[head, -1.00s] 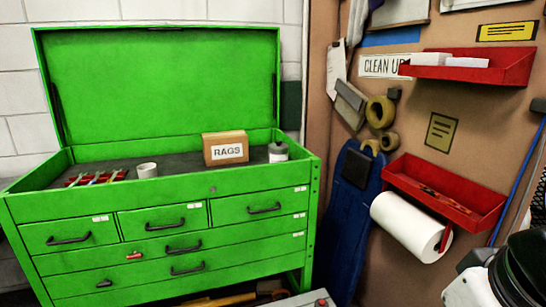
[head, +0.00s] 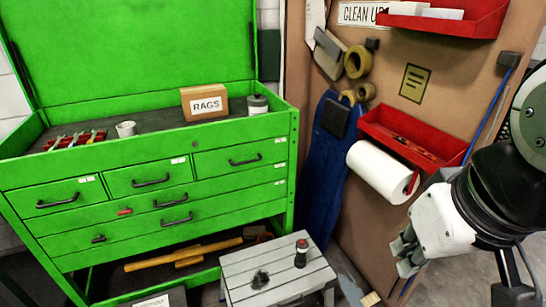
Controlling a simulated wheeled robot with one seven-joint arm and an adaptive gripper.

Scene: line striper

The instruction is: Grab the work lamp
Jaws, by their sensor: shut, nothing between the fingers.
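A small dark upright cylinder with a reddish band near its top (head: 301,254) stands on a grey slatted stool (head: 235,268). It may be the work lamp, but it is too small to tell for sure. A dark, lumpy flat object (head: 260,279) lies beside it on the stool top. My gripper (head: 404,258) is at the right, pointing left and down, with its fingers shut and empty. In the picture it is to the right of the stool and apart from everything on it.
A green tool chest (head: 150,225) with an open lid fills the left, holding a RAGS box (head: 190,106) and small cans. A pegboard with red trays (head: 440,150) and a paper roll (head: 378,170) stands behind my gripper.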

